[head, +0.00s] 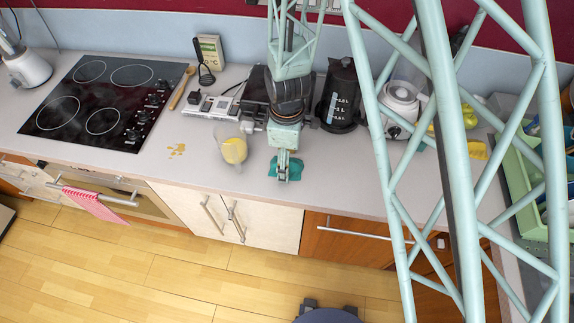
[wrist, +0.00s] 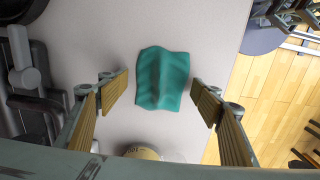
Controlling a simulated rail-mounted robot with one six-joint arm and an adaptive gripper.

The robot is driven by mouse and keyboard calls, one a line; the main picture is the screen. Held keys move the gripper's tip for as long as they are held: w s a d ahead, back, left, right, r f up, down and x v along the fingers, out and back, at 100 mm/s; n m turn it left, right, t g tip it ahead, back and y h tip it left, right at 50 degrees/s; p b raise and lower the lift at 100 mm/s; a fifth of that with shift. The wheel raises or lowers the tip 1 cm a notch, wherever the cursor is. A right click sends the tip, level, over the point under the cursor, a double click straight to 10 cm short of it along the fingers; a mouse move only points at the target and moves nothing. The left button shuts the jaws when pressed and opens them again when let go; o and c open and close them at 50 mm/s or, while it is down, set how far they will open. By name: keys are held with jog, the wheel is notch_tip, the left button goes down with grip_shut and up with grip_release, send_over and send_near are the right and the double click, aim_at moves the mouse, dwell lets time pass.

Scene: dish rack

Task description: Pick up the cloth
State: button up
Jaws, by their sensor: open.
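The teal cloth (wrist: 162,79) lies crumpled on the grey countertop in the wrist view, between and a little beyond my two open fingers. In the head view the cloth (head: 293,170) lies near the counter's front edge, partly hidden by my gripper (head: 284,166). My gripper also shows in the wrist view (wrist: 160,91), with its ribbed finger pads spread wide and nothing between them. It points down over the cloth. I cannot tell the exact height of the fingertips above it.
A black hob (head: 100,97) is at left, a green dish rack (head: 527,180) at right.

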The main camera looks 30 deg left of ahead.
jog(key=shift+c, duration=0.2)
jog(key=c, duration=1.5)
jog(key=shift+d+f, duration=0.15)
jog(key=c, duration=0.3)
